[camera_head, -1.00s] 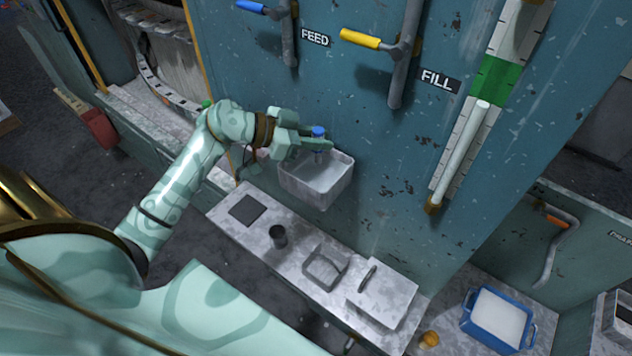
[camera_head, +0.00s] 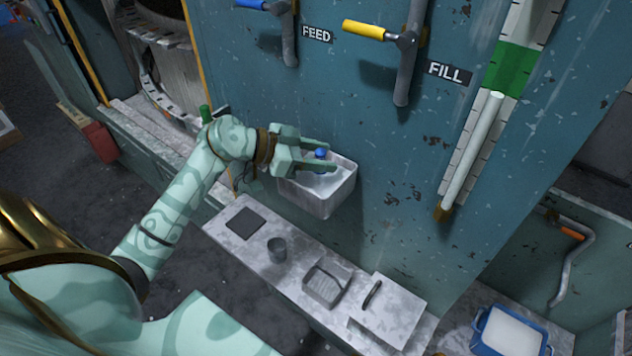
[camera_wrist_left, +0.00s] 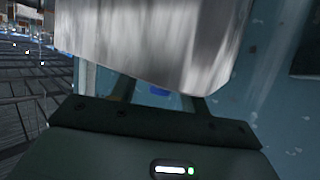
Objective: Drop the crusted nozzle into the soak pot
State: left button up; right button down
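The soak pot seems to be the square metal pot (camera_head: 325,203) fixed to the blue-green wall. My left gripper (camera_head: 331,157) is over its mouth from the left, with its two fingers spread apart. A blue-topped piece (camera_head: 320,153), which seems to be the nozzle, shows in the gap between the fingers, apparently low at the pot's mouth. Its lower part is hidden, and I cannot see any crust. In the left wrist view the pot's wall (camera_wrist_left: 150,40) fills the top, and a bit of blue (camera_wrist_left: 160,92) shows below it. My right gripper is not in view.
Blue (camera_head: 250,4) and yellow (camera_head: 363,29) levers stick out above. A blue tub (camera_head: 508,333) stands at lower right.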

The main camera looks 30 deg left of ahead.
pick_arm(q)
jog(key=shift+s+a, duration=0.15)
jog(key=shift+a, duration=0.05)
jog(key=b+v, duration=0.2)
jog(key=v, duration=1.4)
jog(key=shift+b, duration=0.4)
jog(key=shift+d+r, duration=0.1)
